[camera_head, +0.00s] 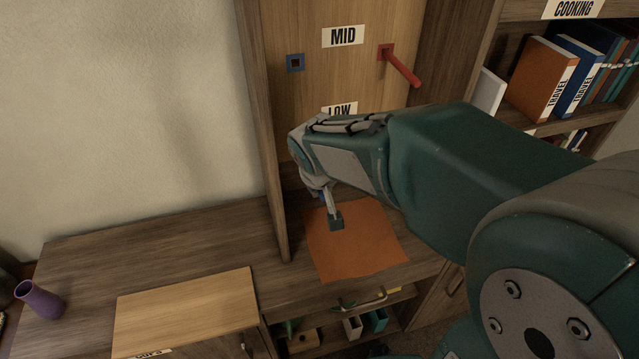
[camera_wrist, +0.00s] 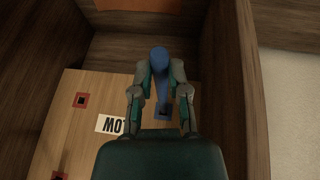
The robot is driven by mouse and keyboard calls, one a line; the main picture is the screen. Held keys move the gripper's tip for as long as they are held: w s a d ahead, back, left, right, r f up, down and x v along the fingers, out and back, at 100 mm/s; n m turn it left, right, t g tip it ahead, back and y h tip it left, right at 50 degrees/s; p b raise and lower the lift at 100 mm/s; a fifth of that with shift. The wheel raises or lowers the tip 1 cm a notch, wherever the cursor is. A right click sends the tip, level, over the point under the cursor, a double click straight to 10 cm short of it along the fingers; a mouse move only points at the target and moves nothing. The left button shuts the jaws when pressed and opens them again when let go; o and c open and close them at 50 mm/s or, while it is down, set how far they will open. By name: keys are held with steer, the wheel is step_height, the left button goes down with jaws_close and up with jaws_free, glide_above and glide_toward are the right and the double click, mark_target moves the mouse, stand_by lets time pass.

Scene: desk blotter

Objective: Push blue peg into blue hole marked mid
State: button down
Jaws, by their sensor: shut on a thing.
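The blue hole beside the MID label (camera_head: 343,36) is a blue-rimmed square (camera_head: 295,62) on the upright wooden board, and it looks empty. My gripper (camera_head: 334,218) is low in front of the board, above the orange mat. In the wrist view my gripper (camera_wrist: 160,88) is shut on the blue peg (camera_wrist: 159,62). The peg's narrower-looking end lines up with the blue hole (camera_wrist: 163,113) beside the upside-down LOW label (camera_wrist: 110,125). I cannot tell whether it is inside that hole. My arm hides the lower board in the head view.
A red peg (camera_head: 402,68) sticks out of the red hole right of MID. An empty red hole (camera_wrist: 81,100) is beside LOW. The orange mat (camera_head: 365,250) lies below. Board side walls stand close by. A purple vase (camera_head: 40,300) is far left; books (camera_head: 545,75) are right.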

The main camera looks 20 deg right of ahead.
steer(key=shift+s, duration=0.85)
